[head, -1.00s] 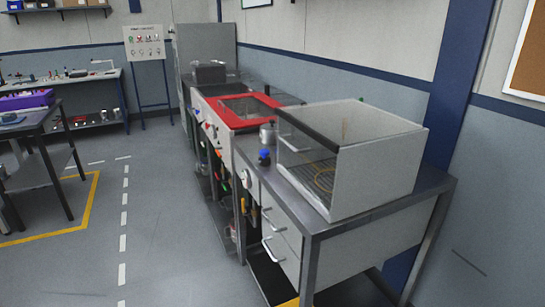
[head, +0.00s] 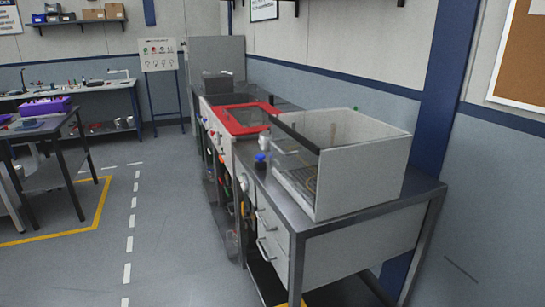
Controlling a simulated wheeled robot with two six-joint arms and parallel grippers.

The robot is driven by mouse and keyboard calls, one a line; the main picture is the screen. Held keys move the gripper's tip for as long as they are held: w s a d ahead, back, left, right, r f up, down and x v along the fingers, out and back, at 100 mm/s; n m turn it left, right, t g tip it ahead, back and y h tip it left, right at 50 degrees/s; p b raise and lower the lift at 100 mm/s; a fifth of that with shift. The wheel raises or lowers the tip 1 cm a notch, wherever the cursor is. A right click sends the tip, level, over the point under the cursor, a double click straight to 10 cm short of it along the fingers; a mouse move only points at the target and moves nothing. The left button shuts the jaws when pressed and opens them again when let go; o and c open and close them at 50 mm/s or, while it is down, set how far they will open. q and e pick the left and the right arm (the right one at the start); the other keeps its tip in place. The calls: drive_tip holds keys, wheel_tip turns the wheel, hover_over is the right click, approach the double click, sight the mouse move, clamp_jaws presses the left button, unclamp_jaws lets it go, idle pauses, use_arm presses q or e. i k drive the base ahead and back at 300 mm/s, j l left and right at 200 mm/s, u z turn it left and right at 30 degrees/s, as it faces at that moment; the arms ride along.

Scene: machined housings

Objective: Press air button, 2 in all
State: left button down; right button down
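Neither of my grippers shows in the head view. A long metal workbench runs along the right wall. On its near end stands a grey box enclosure (head: 362,172) with a clear front panel and a slatted floor inside. A blue knob-like part (head: 261,160) stands on the bench top just left of the enclosure. Farther back, a machine with a red-framed top (head: 236,119) has several small coloured parts on its front face, too small to tell apart. I cannot tell which of these, if any, is the air button.
Drawers (head: 272,238) with handles face the aisle under the near bench. A dark table with a purple bin (head: 45,106) stands at the left. A sign stand (head: 160,55) is at the back. The grey floor (head: 180,235) between is clear, with yellow and white markings.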

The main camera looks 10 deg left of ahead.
sight(260, 157)
drive_tip(key=i+j+z, duration=0.15)
drive_tip(key=z, duration=0.55)
drive_tip(key=i+j+z, duration=0.2)
drive_tip(key=j, duration=0.25)
drive_tip(key=i+j+z, duration=0.15)
drive_tip(key=j, duration=0.3)
drive_tip(key=j+z, duration=0.2)
drive_tip(key=j, duration=0.3)
drive_tip(key=i+j+z, duration=0.15)
drive_tip(key=j, duration=0.35)
drive_tip(key=i+j, duration=0.1)
drive_tip(key=j, duration=0.95)
drive_tip(key=i+j+z, duration=0.1)
drive_tip(key=j, duration=0.95)
drive_tip(key=i+j, duration=0.15)
drive_tip(key=j, duration=0.95)
